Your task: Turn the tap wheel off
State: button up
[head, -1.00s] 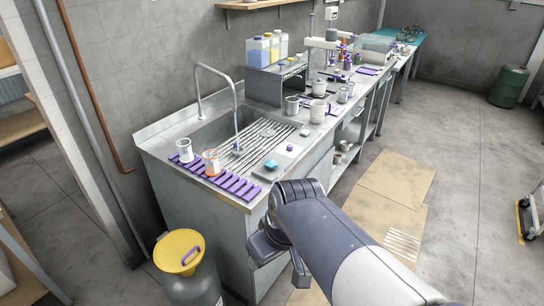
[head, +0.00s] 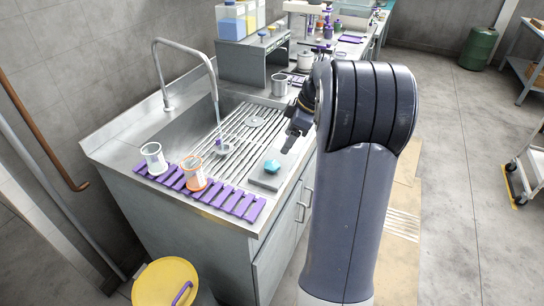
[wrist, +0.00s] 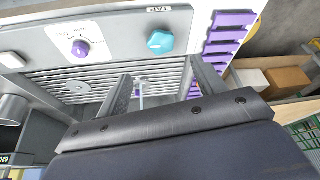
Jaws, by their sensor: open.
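The tap wheel is a teal faceted knob (head: 272,166) on a grey plate at the front right of the sink counter. It also shows near the top of the wrist view (wrist: 160,41), beside a "TAP" label. My gripper (head: 294,134) is above the counter near the knob, partly hidden by my arm in the head view. In the wrist view its two fingers (wrist: 162,88) are apart with nothing held, and the knob lies beyond them, not touched. The curved metal tap (head: 186,60) hangs over the sink; whether water runs is too small to tell.
A purple dial (wrist: 82,48) is left of the knob in the wrist view. A yellow-topped bin (head: 165,283) stands in front.

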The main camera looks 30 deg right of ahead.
aim_at(273, 164)
jog(key=p+x, duration=0.1)
jog(key=x, duration=0.9)
jog(key=shift+s+a+f, duration=0.1)
jog(key=shift+c, duration=0.4)
jog(key=c, duration=0.9)
